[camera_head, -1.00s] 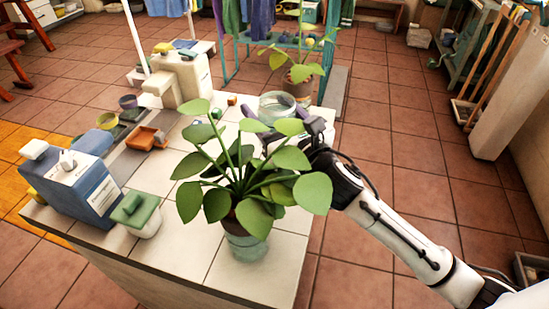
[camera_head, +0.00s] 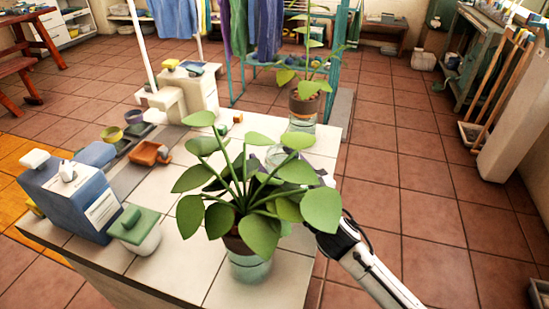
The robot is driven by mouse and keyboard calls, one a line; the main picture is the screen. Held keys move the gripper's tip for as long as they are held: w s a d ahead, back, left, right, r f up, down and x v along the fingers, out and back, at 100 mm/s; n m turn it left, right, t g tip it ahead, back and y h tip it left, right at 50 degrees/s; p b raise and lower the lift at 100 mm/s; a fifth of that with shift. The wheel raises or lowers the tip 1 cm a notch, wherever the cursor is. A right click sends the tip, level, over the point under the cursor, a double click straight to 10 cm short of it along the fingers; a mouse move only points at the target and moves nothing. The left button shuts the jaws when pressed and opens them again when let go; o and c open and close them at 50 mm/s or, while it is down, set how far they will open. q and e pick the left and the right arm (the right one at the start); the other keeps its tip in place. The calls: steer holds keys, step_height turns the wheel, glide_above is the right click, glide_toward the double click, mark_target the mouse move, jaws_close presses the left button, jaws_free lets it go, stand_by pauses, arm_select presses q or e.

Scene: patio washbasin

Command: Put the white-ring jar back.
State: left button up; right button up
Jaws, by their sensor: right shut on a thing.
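A clear glass jar (camera_head: 276,155) shows in part behind the leaves of the front potted plant (camera_head: 240,245). Its lower part is hidden, and I cannot make out a white ring on it. My right gripper (camera_head: 308,172) is mostly covered by the same leaves; its arm comes in from the lower right. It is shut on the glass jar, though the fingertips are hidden. I cannot tell whether the jar touches the counter. My left gripper is not in view.
The tiled counter (camera_head: 190,262) carries a second potted plant (camera_head: 304,105) at its back right corner. A blue-and-white box (camera_head: 72,205), a green-lidded jar (camera_head: 135,232) and an orange dish (camera_head: 150,153) stand on the left. A white tap block (camera_head: 188,95) is at the back.

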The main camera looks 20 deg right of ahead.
steer(key=o, duration=1.5)
steer(key=shift+c, duration=0.2)
steer(key=shift+r, duration=0.15)
steer(key=s, duration=0.4)
steer(key=s+d, duration=0.1)
steer(key=s, duration=0.3)
steer(key=s+d, duration=0.1)
steer(key=s, duration=0.2)
steer(key=shift+s+d, duration=0.15)
steer(key=shift+s, duration=0.25)
